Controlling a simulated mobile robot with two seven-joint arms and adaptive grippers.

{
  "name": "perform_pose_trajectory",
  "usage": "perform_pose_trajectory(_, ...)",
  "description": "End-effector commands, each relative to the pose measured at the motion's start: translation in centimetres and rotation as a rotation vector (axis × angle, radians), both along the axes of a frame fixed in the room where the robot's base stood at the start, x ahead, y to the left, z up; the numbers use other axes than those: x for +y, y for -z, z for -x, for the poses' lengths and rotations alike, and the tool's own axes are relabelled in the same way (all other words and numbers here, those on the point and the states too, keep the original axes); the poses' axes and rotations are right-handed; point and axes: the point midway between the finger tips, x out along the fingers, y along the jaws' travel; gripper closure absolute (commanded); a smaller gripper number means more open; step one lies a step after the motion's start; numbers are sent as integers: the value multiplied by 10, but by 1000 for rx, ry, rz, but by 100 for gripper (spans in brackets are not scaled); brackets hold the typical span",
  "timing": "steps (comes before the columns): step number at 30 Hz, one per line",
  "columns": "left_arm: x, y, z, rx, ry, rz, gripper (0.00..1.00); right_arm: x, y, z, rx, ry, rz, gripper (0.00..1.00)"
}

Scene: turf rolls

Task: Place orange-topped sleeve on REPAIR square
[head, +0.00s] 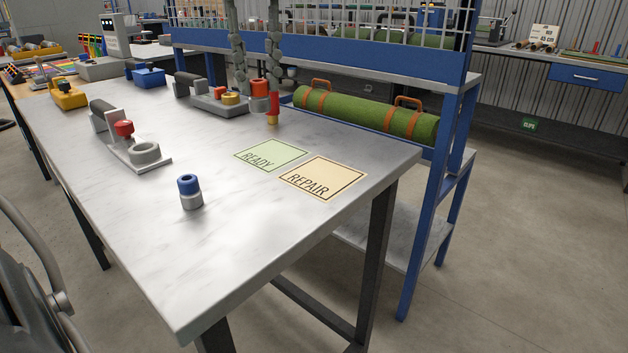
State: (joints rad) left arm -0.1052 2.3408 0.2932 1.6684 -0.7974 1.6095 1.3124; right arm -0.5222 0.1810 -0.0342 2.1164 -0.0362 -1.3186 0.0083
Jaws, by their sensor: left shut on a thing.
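The orange-topped sleeve (260,90) is near the far edge of the table, right of a grey fixture. My left gripper (258,86) comes down from the top of the head view, its two jointed fingers on either side of the sleeve, shut on it. I cannot tell whether the sleeve's base touches the table. A small red piece with a tan lower end (273,108) shows just right of the sleeve. The beige REPAIR square (323,178) lies empty at the table's right edge, right of the green READY square (270,155), also empty. My right gripper is not in view.
A blue-topped sleeve (190,190) stands alone at the table's middle. A blue rack (375,58) with a green turf roll (365,115) runs behind the table. The near table surface is clear.

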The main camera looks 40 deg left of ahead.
Motion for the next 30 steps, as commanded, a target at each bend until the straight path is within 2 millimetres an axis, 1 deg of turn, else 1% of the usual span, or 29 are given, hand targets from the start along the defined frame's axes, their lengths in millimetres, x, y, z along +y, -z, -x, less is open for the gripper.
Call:
perform_pose_trajectory(1, 12, 4, -14, 2, -154, -2, 100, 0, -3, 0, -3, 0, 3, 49)
perform_pose_trajectory(3, 25, 6, -29, 1, -352, -2, 100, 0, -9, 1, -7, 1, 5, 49)
perform_pose_trajectory(6, 39, 7, -43, 0, -559, -3, 100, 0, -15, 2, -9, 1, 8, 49)
perform_pose_trajectory(9, 46, 8, -51, -1, -675, 0, 100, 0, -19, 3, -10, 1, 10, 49)
perform_pose_trajectory(11, 44, 11, -52, 0, -706, 0, 100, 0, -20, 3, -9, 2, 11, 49)
perform_pose_trajectory(14, 29, 20, -50, 1, -716, 1, 100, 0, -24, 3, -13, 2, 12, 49)
perform_pose_trajectory(21, -26, 53, -41, 2, -712, -1, 100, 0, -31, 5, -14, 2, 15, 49)
perform_pose_trajectory(24, -45, 65, -38, 2, -712, 0, 100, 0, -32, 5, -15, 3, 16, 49)
perform_pose_trajectory(27, -58, 73, -37, 2, -714, 0, 100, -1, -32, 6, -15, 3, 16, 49)
perform_pose_trajectory(30, -65, 76, -35, -1, -715, 1, 100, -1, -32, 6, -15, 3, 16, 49)
